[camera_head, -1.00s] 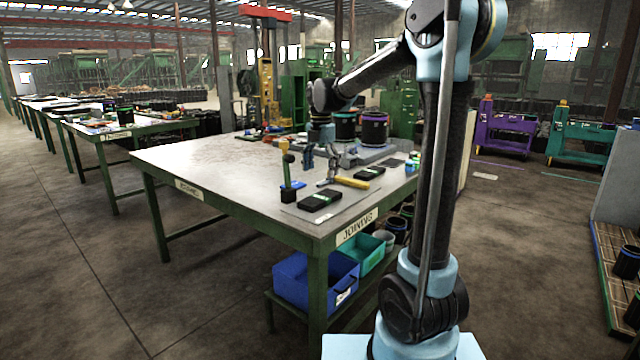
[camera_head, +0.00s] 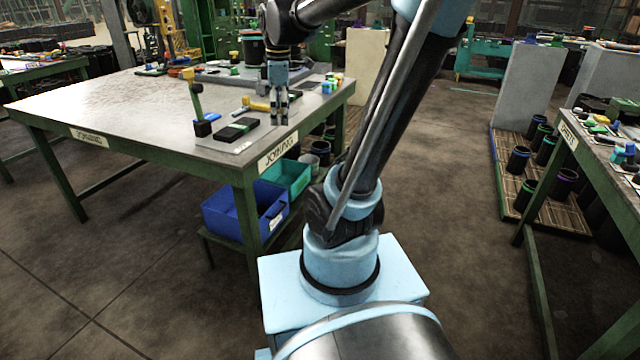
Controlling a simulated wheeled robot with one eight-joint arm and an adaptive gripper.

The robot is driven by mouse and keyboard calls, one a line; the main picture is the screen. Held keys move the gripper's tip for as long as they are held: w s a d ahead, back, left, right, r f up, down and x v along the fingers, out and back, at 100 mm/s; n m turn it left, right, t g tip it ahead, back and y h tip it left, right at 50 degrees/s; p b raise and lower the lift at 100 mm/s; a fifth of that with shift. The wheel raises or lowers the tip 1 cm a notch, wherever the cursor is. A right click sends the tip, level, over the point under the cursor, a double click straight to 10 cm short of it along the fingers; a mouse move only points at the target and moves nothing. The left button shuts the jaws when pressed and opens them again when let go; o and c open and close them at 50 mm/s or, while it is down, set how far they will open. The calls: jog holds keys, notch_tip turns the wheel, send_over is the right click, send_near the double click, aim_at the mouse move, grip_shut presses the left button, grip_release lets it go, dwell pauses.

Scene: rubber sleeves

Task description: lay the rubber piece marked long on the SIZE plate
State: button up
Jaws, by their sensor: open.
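My gripper (camera_head: 278,119) hangs pointing down over the front right part of the JOINING table (camera_head: 110,112). Its fingers are slightly apart with nothing seen between them. A black rubber-like piece with a small green mark (camera_head: 236,130) lies left of and in front of it, on a thin grey plate (camera_head: 243,147) near the table's front corner. I cannot read the plate's label or any "long" mark, so I cannot tell which piece or plate is the task's. The area behind the gripper is partly hidden.
A dark cylinder (camera_head: 252,50) stands farther back. Blue (camera_head: 245,210) and teal (camera_head: 288,178) bins sit below. The table's left half is clear.

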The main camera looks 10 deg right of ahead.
jog(key=s+d+f+m, duration=0.4)
jog(key=s+f+m, duration=0.3)
jog(key=s+m, duration=0.1)
jog(key=s+d+f+m+t, duration=0.1)
jog(key=s+d+f+m, duration=0.3)
jog(key=s+f+m, duration=0.3)
jog(key=shift+s+f+m, duration=0.4)
jog(key=shift+s+f, duration=0.4)
jog(key=shift+s, duration=0.3)
jog(key=shift+w+f, duration=0.2)
jog(key=shift+w, duration=0.2)
jog(key=shift+c, duration=0.2)
